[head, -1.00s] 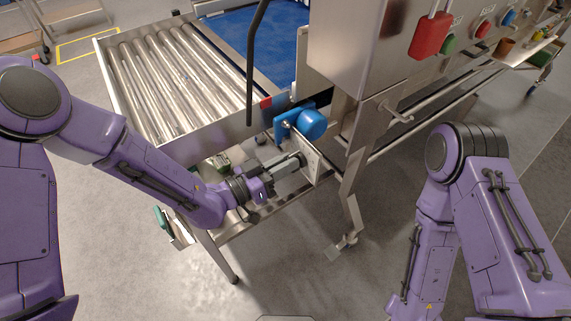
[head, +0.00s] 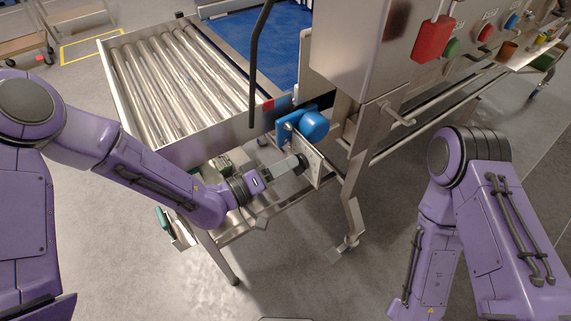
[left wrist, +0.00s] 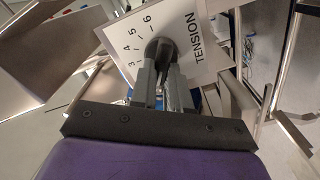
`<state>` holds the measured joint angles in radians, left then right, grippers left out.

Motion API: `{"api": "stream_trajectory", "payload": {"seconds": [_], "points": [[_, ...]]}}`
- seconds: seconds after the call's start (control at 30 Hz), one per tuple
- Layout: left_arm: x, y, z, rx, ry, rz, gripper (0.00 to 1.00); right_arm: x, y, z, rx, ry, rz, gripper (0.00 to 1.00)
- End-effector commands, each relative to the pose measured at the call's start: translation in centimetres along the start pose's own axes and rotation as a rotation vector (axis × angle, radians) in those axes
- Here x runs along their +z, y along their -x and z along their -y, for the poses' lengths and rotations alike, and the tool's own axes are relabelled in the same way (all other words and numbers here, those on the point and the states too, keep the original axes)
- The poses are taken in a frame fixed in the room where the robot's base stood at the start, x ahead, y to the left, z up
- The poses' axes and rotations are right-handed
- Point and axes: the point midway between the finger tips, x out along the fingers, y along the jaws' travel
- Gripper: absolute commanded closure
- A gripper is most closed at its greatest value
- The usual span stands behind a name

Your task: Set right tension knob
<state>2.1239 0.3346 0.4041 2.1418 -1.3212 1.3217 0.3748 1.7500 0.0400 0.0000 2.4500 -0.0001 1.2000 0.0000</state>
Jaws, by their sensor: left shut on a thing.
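The tension knob (left wrist: 160,47) is dark and sits on a white plate (left wrist: 193,42) marked TENSION, with a numbered scale that shows 3 to 6. My left gripper (left wrist: 163,75) is shut on the knob, one finger on each side of it. The fingers and knob hide part of the dial. In the head view my left gripper (head: 298,163) reaches the metal plate (head: 312,165) below a blue motor-like part (head: 313,126). My right arm shows at the right of the head view, but its gripper is out of the picture.
A roller conveyor (head: 175,80) with a metal side rail is above my left arm. A steel cabinet (head: 365,45) with a red lock box (head: 432,38) and buttons stands at the upper right. A frame leg (head: 352,195) is right of the plate. Open floor lies in front.

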Motion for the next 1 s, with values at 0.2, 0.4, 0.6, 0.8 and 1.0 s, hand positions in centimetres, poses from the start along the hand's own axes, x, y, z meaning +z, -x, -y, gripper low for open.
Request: {"api": "stream_trajectory", "payload": {"seconds": [0.2,0.4,0.6,0.8,1.0], "points": [[-0.25,-0.02,0.01,0.001,0.034,-0.007,1.00,-0.02,0.03,0.00,0.000,0.000,0.000,0.57],[-0.26,-0.02,0.02,0.001,0.039,-0.007,1.00,-0.01,0.03,0.00,0.000,0.000,0.000,0.57],[-0.28,-0.02,0.03,0.001,0.038,-0.008,1.00,-0.02,0.03,0.00,0.000,0.000,0.000,0.57],[-0.18,-0.01,0.04,0.000,0.038,-0.005,0.58,-0.01,0.03,0.00,0.000,0.000,0.000,0.57],[-0.11,0.26,0.12,-0.001,0.037,-0.004,0.58,0.03,-0.09,0.01,0.000,0.000,0.000,0.57]]}}
